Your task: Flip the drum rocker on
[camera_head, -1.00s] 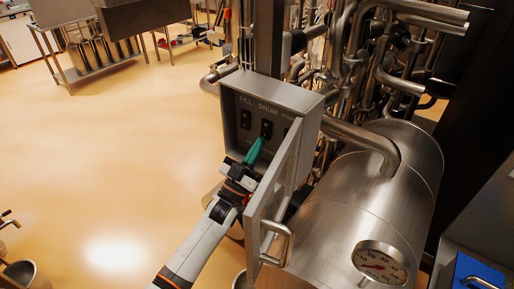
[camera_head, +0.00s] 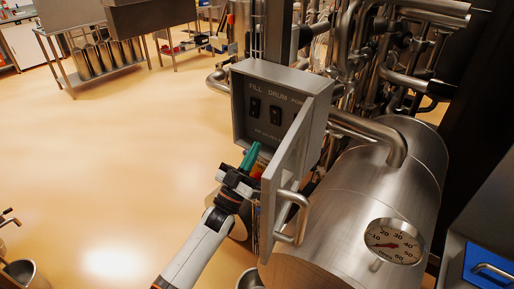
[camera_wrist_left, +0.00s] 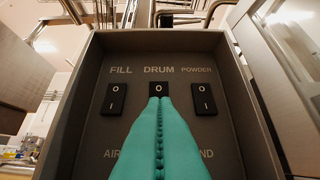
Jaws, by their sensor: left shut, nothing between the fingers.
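The drum rocker (camera_head: 275,115) is a black switch under the label DRUM, the middle one in the open grey control box (camera_head: 318,87). In the left wrist view the drum rocker (camera_wrist_left: 159,90) shows its O end; the green fingers hide its lower part. My left gripper (camera_head: 251,153) has green fingers shut with nothing between them. In the head view its tips are below the rocker, at the box's lower edge. In the left wrist view the fingertips (camera_wrist_left: 160,100) line up with the rocker; contact cannot be told. My right gripper is out of view.
The fill rocker (camera_head: 254,108) is left of the drum one; the powder rocker (camera_wrist_left: 203,99) is to the right. The box's open door (camera_head: 290,170) with its handle stands right of my left gripper. A steel drum with a gauge (camera_head: 394,241) lies beyond it.

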